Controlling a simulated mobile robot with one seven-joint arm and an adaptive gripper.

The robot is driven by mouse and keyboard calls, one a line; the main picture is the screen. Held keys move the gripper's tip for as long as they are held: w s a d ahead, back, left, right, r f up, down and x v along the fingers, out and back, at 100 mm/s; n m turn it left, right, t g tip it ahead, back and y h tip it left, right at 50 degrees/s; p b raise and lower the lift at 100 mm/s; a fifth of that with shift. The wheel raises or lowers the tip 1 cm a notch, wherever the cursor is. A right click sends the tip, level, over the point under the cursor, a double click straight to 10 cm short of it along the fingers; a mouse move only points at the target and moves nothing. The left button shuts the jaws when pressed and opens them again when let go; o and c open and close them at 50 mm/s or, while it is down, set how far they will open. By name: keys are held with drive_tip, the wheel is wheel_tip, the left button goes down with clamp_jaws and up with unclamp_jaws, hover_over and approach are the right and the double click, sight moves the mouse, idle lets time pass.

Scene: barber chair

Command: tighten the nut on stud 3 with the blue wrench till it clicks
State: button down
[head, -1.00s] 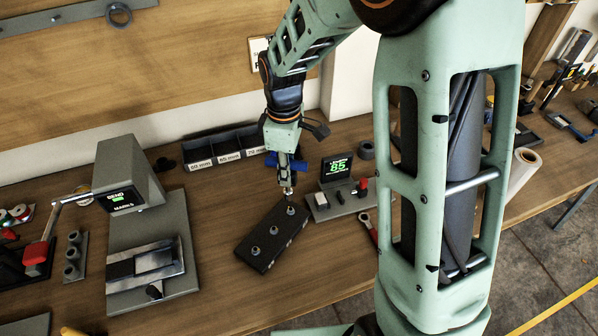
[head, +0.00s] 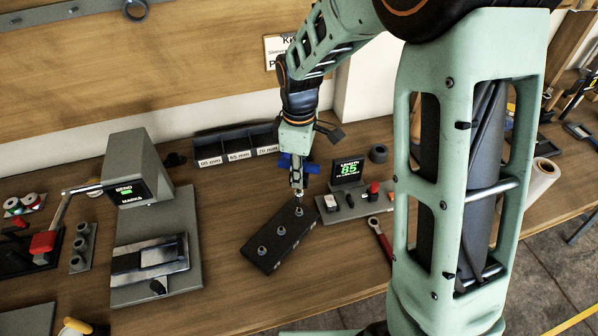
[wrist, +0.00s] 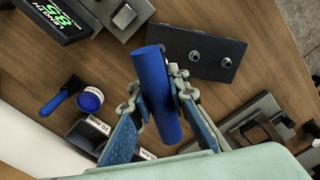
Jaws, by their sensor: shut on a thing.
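My gripper (head: 297,182) is shut on the blue wrench (wrist: 157,95), whose thick blue handle lies between the fingers in the wrist view. In the head view, blue parts of the wrench show on both sides of the fingers. A dark block (head: 268,259) with a row of three studs lies on the bench. My gripper is above the block's far right stud (head: 299,211), with the tool's lower end at or just over it. I cannot tell whether it is seated on the nut. The wrist view shows the block (wrist: 176,40) with two studs; the wrench hides the other.
A display reading 85 (head: 348,172) stands right of the block on a grey base. A red-handled tool (head: 381,240) lies nearby. A bending machine (head: 140,170) stands left, and labelled bins (head: 237,140) stand behind. Bare bench lies in front of the block.

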sight(299, 192)
drive_tip(key=shift+f+b, duration=1.45)
drive_tip(key=shift+f, duration=0.85)
drive_tip(key=shift+f+b, duration=0.5)
drive_tip(key=shift+f, duration=0.25)
drive_tip(key=m+b, duration=0.1)
drive_tip(key=m, duration=0.3)
drive_tip(key=shift+m, duration=0.3)
drive_tip(key=shift+m, duration=0.5)
drive_tip(key=m, duration=0.3)
drive_tip(key=shift+m+b, duration=0.3)
